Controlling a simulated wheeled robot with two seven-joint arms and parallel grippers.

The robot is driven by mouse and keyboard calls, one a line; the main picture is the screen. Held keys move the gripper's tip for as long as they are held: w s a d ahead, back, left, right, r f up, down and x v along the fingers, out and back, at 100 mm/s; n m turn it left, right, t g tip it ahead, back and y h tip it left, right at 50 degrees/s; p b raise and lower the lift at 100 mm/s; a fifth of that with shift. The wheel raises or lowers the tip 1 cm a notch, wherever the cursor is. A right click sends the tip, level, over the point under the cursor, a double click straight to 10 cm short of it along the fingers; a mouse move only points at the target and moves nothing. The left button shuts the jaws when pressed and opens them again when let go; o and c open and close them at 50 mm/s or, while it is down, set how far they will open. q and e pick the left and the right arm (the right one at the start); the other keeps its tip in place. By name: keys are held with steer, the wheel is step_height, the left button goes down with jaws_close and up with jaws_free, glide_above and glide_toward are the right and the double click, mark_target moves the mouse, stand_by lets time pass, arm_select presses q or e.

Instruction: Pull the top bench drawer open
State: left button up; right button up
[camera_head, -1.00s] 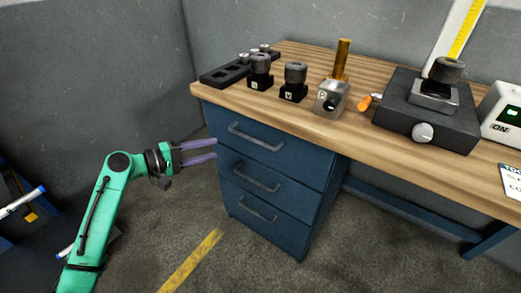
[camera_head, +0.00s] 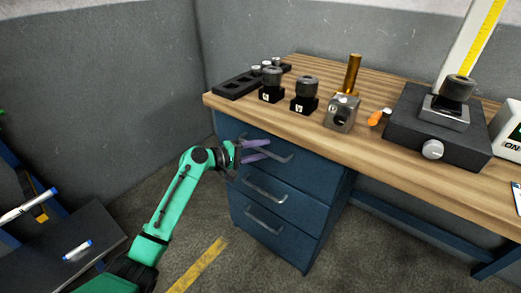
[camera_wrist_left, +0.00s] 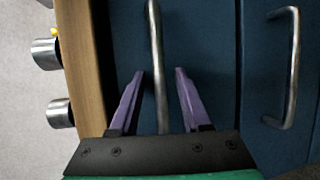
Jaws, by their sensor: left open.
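The blue bench drawer unit stands under the wooden bench top, with three drawers and grey bar handles. The top drawer (camera_head: 312,173) looks shut. My left gripper (camera_head: 268,150) is open in front of it, its purple fingers at the top handle (camera_head: 284,157). In the left wrist view, the top handle (camera_wrist_left: 156,50) runs between the two open fingers (camera_wrist_left: 160,80), which do not appear closed on it. The middle drawer's handle (camera_wrist_left: 292,70) lies to the right in that view. My right gripper is not in view.
The bench top (camera_head: 300,122) carries black tool holders (camera_head: 305,98), a metal block (camera_head: 342,112), a brass cylinder (camera_head: 352,75) and a black gauge stand (camera_head: 430,125). A dark surface with a marker (camera_head: 77,250) is at lower left. The floor before the drawers is clear.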

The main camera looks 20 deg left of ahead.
arm_select(q)
jaws_close()
stand_by(1.3)
